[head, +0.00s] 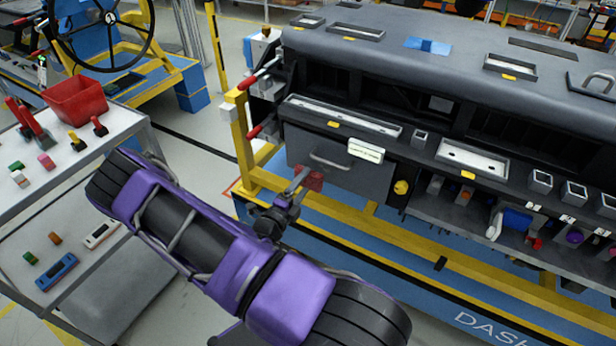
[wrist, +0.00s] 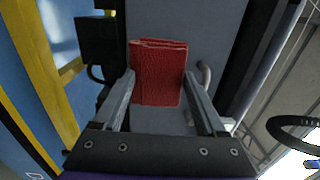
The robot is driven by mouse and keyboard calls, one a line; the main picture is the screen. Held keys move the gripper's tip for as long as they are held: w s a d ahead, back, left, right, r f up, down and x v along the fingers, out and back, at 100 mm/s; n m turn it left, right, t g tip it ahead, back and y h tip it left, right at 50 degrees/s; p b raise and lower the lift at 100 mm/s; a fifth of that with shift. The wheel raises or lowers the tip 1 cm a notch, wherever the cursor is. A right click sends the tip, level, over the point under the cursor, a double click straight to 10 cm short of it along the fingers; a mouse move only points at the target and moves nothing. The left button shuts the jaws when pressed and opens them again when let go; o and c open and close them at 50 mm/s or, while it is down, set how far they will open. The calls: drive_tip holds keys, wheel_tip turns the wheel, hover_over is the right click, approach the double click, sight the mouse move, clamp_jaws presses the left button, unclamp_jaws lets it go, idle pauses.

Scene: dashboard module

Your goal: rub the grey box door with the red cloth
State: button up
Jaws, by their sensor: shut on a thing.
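The grey box door (head: 340,168) is on the front of the dashboard module, with a curved handle (head: 330,160) across it. It looks closed. My gripper (head: 300,180) is in front of the door's lower left part. It is shut on the folded red cloth (head: 313,179). In the wrist view the cloth (wrist: 158,72) sits between the two fingers, with the grey door (wrist: 180,22) right behind it and part of the handle (wrist: 204,78) to its right. I cannot tell whether the cloth touches the door.
A yellow rail (head: 270,182) runs below the module. A side table (head: 60,190) with a red bin (head: 76,101) and small parts stands at left. Open compartments (head: 510,220) lie to the right.

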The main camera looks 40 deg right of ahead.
drive_tip(key=shift+v, duration=0.85)
drive_tip(key=shift+v, duration=1.5)
drive_tip(key=shift+x, duration=3.5)
drive_tip(key=shift+x, duration=0.95)
drive_tip(key=shift+s+f, duration=0.1)
